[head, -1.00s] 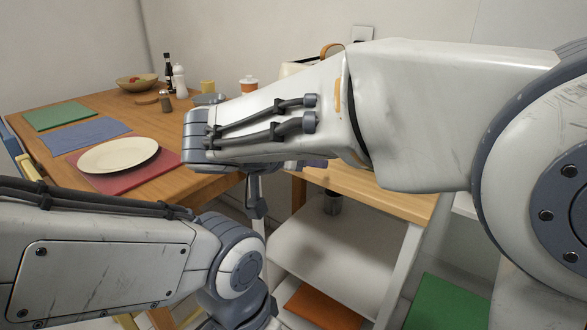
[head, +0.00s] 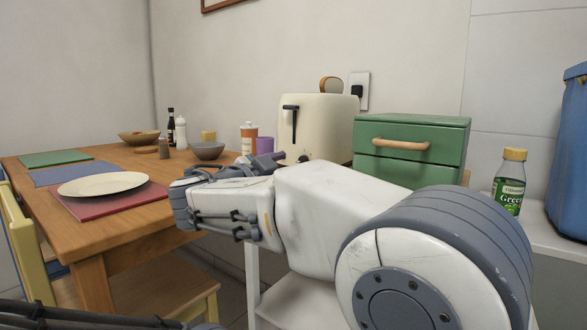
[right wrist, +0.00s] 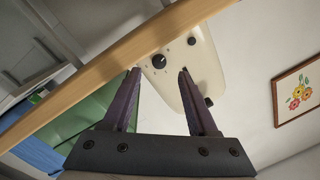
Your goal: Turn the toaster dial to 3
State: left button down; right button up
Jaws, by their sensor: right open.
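The cream toaster (head: 325,125) stands beside a green drawer box, with a dark lever on its front; my right arm hides its lower part. In the right wrist view the toaster (right wrist: 187,85) appears tilted and upside down. Its round black dial (right wrist: 159,62) has small marks around it, too small to read, so I cannot tell its setting. My right gripper (right wrist: 159,72) is open and empty, its fingertips on either side of the dial in the picture; contact is not visible. In the head view this gripper (head: 278,159) is just before the toaster's lower front. My left gripper is out of view.
The green drawer box (head: 410,145) is right of the toaster, then a green-labelled jar (head: 509,182) and a blue bin (head: 570,155).

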jog(key=shift+x, duration=2.25)
grip_shut()
